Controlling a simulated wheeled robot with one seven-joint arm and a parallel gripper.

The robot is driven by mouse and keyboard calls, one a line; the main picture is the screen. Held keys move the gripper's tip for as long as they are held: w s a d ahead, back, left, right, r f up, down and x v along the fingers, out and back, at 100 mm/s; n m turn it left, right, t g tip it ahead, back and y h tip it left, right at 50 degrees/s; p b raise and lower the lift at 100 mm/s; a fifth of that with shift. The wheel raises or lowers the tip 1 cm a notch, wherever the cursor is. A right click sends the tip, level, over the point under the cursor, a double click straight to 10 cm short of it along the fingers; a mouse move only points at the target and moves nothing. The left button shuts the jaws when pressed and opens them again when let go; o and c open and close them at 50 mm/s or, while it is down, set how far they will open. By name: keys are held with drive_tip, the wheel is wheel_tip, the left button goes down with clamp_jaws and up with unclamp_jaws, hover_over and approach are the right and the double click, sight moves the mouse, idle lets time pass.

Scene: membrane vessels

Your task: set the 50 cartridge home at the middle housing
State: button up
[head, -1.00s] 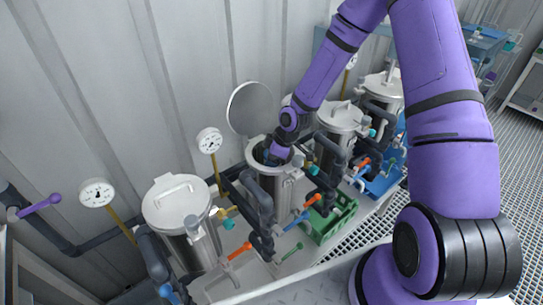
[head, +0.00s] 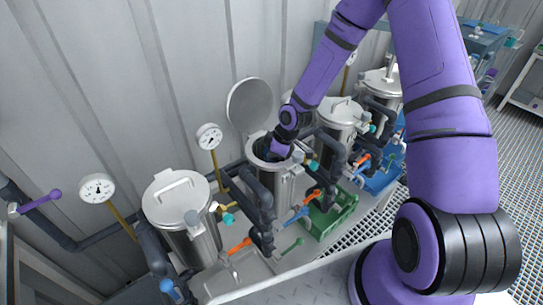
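The middle housing (head: 279,188) is a steel vessel with its round lid (head: 251,104) swung up against the wall side. My gripper (head: 271,150) is down at the open mouth of this housing. Its fingers are sunk in or hidden by the rim and my wrist, so I cannot see whether they are open or shut. The 50 cartridge cannot be made out; anything inside the housing is hidden.
A closed steel vessel (head: 182,210) stands to the left, and more closed vessels (head: 340,118) stand to the right. Dark pipes and coloured valve handles (head: 239,246) crowd the front. A green crate (head: 331,216) sits at front right. Gauges (head: 209,137) stand behind.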

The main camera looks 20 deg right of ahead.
drive_tip(key=o, duration=1.4)
drive_tip(key=shift+f, duration=0.1)
drive_tip(key=v, duration=1)
drive_tip(key=shift+d+r, duration=0.15)
drive_tip(key=shift+r, duration=0.25)
